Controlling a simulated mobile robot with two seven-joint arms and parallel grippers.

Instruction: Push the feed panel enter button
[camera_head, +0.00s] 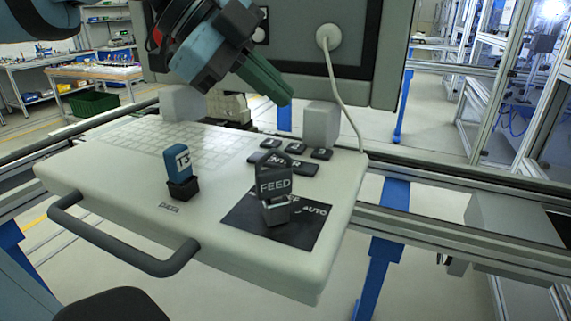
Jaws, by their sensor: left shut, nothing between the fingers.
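The feed panel (110,185) is a pale console with a white keyboard area and a dark keypad at its right. The enter button (298,167) is a wide dark key with white letters in that keypad. The upright black FEED tag (274,187) hides part of it. My left gripper (284,94) comes in from the top left, with dark green fingers shut and empty. In the picture its tips are above the keypad, apart from the keys, in front of the screen housing. My right gripper is not in view.
A blue-topped T3 tag (179,170) stands on the panel left of the FEED tag. Grey blocks (321,124) stand at the panel's back edge. A white cable (345,100) hangs from the screen housing (375,55). A dark handle (120,243) runs along the front left.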

